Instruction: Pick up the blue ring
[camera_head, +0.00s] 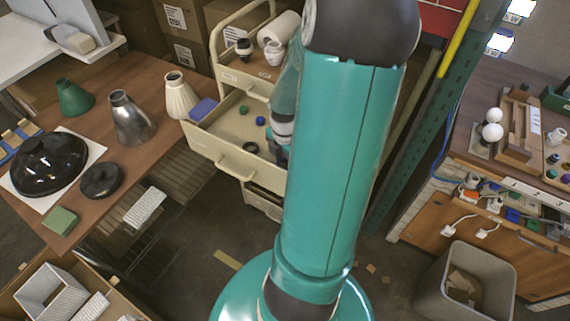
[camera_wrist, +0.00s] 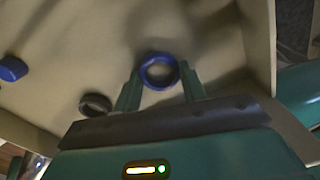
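The blue ring (camera_wrist: 147,79) shows in the wrist view, between the fingertips of my gripper (camera_wrist: 160,76). The fingers stand apart, one on each side of the ring. The left finger is very close to it; I cannot make out firm contact on both sides. The ring is over the pale drawer floor, and I cannot tell if it rests on it. In the head view my arm reaches down at the right part of the pulled-out drawer (camera_head: 213,150), and it hides the fingertips and this ring.
A dark ring (camera_wrist: 95,104) and another blue piece (camera_wrist: 12,69) lie to the left in the drawer. The drawer wall (camera_wrist: 261,45) stands close on the right. In the head view, a table with lampshades (camera_head: 133,120) is to the left, and a green upright post (camera_head: 424,120) is to the right.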

